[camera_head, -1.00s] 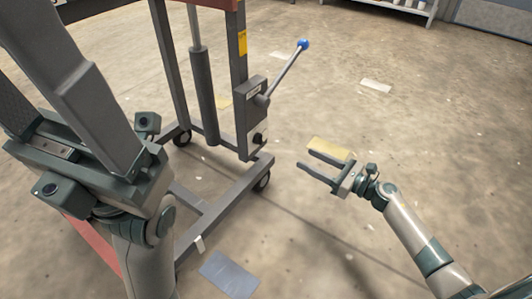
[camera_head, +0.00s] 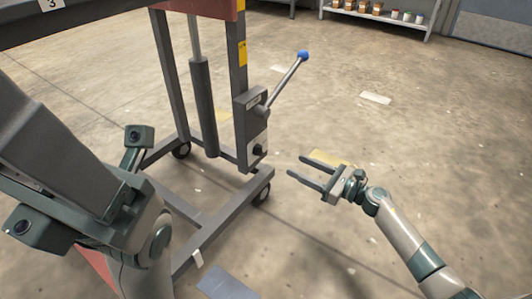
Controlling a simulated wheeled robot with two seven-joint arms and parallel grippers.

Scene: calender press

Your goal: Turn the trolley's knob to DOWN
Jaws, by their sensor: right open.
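The trolley (camera_head: 242,115) is a dark grey wheeled frame with a red part at the top. On its right post is a control box with a pale plate carrying a small black knob (camera_head: 259,150). The knob's setting is too small to read. My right gripper (camera_head: 296,166) is open and empty, to the right of the knob and apart from it, its two fingers pointing left toward the post. My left gripper (camera_head: 60,160) is large in the left foreground, cut by the picture edge; its fingertips are not clearly seen.
A lever with a blue ball end (camera_head: 302,56) sticks out up and right from the control box, above the knob. The trolley's base leg (camera_head: 225,222) and caster lie low beside my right gripper. A shelf with cans (camera_head: 380,14) stands far back. The floor to the right is mostly clear.

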